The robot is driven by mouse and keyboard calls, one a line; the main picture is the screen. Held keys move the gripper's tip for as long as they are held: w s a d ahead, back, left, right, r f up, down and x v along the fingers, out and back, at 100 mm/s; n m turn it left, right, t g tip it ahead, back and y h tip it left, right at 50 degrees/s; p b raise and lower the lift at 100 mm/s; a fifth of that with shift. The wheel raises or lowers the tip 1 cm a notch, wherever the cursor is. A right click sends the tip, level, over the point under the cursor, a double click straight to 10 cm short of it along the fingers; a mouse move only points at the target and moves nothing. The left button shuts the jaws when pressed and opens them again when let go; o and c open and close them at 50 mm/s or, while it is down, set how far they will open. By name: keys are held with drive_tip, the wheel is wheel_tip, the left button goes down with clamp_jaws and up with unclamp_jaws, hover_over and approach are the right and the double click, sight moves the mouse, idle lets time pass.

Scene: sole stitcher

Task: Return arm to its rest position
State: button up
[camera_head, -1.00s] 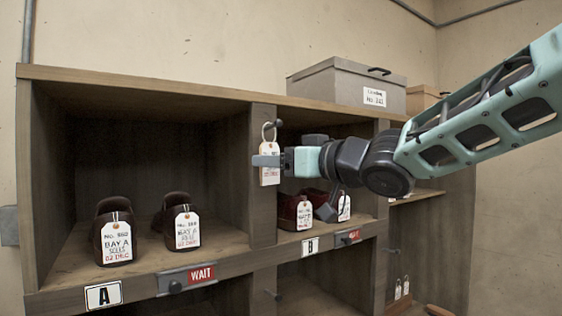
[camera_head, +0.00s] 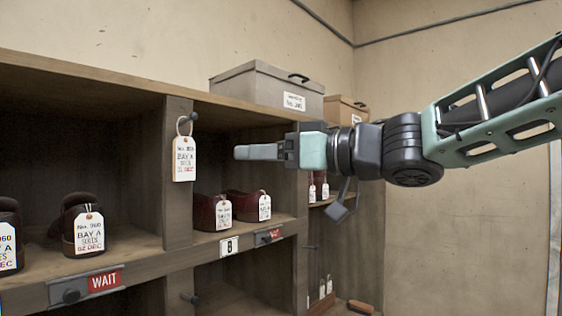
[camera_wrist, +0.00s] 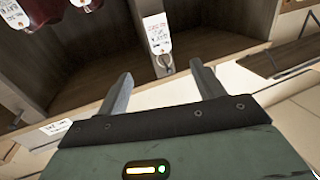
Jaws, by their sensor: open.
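My gripper (camera_head: 258,152) is in front of the shelf unit, level with the upper part of bay B, pointing left. Its two fingers also show in the wrist view (camera_wrist: 162,95), spread apart with nothing between them. A white paper tag (camera_head: 184,158) hangs by a ring from a peg on the divider between bays A and B, left of the fingertips and apart from them. My arm reaches in from the right edge of the head view.
The wooden shelf unit (camera_head: 170,215) holds dark shoes (camera_head: 82,225) in bay A and red shoes (camera_head: 212,211) in bay B, all tagged. A grey box (camera_head: 267,90) and a brown box (camera_head: 343,110) sit on top. The right wall side is open.

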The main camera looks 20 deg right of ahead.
drive_tip(key=s+d+f+m+g+h+b, duration=0.1)
drive_tip(key=s+f+m+h+b, duration=0.3)
drive_tip(key=f, duration=1)
drive_tip(key=w+f+g+h+b, duration=0.1)
drive_tip(key=f+h+b, duration=0.3)
drive_tip(key=f, duration=1.1)
drive_tip(key=s+d+f+n+g+h+b, duration=0.2)
drive_tip(key=s+f+g+h, duration=0.3)
drive_tip(key=s+f, duration=1.4)
drive_tip(key=s+g, duration=0.1)
drive_tip(key=g, duration=0.3)
drive_tip(key=shift+s+g+b, duration=0.2)
drive_tip(key=shift+g+b, duration=0.1)
drive_tip(key=shift+g, duration=0.1)
